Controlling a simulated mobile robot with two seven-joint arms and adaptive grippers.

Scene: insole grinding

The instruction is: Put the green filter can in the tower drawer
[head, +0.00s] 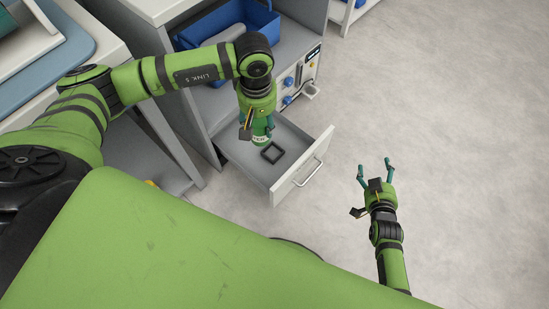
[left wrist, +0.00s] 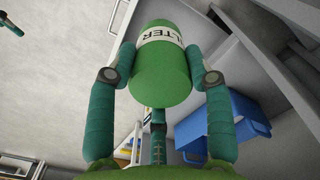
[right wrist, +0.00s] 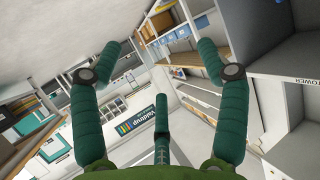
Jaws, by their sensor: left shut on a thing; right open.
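The green filter can (left wrist: 162,72) is a cylinder with a white label band reading FILTER. My left gripper (left wrist: 160,68) is shut on it, one finger on each side. In the head view my left gripper (head: 258,128) points down over the open tower drawer (head: 235,150), with the can (head: 260,139) below it, mostly hidden by the gripper. I cannot tell whether the can touches the drawer floor. My right gripper (head: 375,167) is open and empty, to the right of the drawer above the floor.
The drawer front (head: 302,168) has a handle. Above the drawer, the tower holds a blue bin (head: 232,20) and a unit with blue knobs (head: 290,82). Bare floor lies to the right.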

